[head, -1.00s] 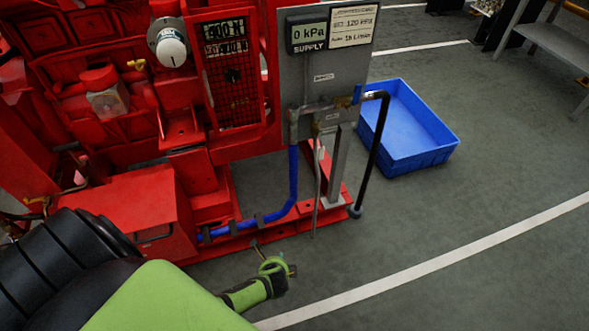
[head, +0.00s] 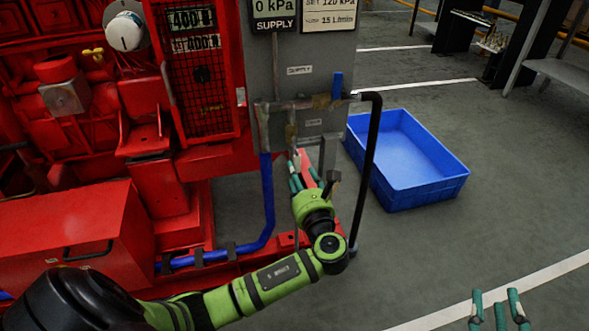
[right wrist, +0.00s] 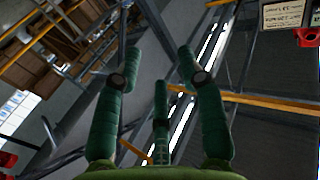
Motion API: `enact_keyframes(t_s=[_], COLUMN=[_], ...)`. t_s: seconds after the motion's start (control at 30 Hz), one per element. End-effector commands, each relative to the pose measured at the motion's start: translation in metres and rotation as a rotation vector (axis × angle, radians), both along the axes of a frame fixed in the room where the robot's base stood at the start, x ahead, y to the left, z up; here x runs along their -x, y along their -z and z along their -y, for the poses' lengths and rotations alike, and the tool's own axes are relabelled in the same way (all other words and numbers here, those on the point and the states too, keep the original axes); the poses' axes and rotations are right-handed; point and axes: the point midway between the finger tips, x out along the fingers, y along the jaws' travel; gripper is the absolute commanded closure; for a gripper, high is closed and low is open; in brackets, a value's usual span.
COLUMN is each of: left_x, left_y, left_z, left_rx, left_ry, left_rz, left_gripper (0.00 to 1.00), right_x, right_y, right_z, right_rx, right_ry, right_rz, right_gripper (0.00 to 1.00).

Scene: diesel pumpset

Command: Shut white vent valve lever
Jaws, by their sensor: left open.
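A grey panel (head: 292,75) carries a pipe run (head: 305,103) with a blue lever (head: 337,86) pointing up at its right end. A thin vent pipe (head: 291,135) hangs below the run. A small pale piece, possibly the white vent lever (head: 297,160), shows just above my left fingertips; it is small and partly hidden. My left gripper (head: 306,180) is open, with its green fingers pointing up just under the pipe run. I cannot tell whether it touches anything. My right gripper (head: 497,296) is low at the right, and in the right wrist view (right wrist: 160,85) its fingers are spread and empty.
A black hose (head: 371,165) drops from the pipe's right end, close to my left wrist. A blue hose (head: 268,205) runs down on the left. A blue crate (head: 425,193) sits on the floor at the right.

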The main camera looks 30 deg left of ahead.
Motion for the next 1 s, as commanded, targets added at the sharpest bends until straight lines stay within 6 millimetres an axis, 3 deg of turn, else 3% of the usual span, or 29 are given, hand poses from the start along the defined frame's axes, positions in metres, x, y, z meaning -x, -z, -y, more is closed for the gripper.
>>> enact_keyframes(t_s=[0.2, 0.4, 0.6, 0.9, 1.0], left_x=[-0.016, -0.026, -0.031, -0.031, -0.031], left_y=[0.002, 0.002, 0.002, 0.001, 0.001], left_z=[-0.019, -0.03, -0.036, -0.037, -0.037], left_rx=[-0.001, -0.001, 0.002, 0.002, 0.002], left_ry=[-0.001, 0.001, 0.0, 0.001, 0.001], left_rz=[0.0, -0.002, -0.003, -0.003, -0.003], left_gripper=[0.46, 0.46, 0.46, 0.46, 0.86], right_x=[0.009, 0.023, 0.031, 0.032, 0.032], right_y=[-0.043, -0.074, -0.088, -0.091, -0.091], right_z=[-0.012, -0.018, -0.02, -0.02, -0.02], right_rx=[-0.062, -0.108, -0.13, -0.134, -0.134], right_ry=[-0.042, -0.07, -0.084, -0.085, -0.085], right_rz=[0.233, 0.396, 0.473, 0.483, 0.483], right_gripper=[0.6, 0.6, 0.6, 0.6, 0.6])
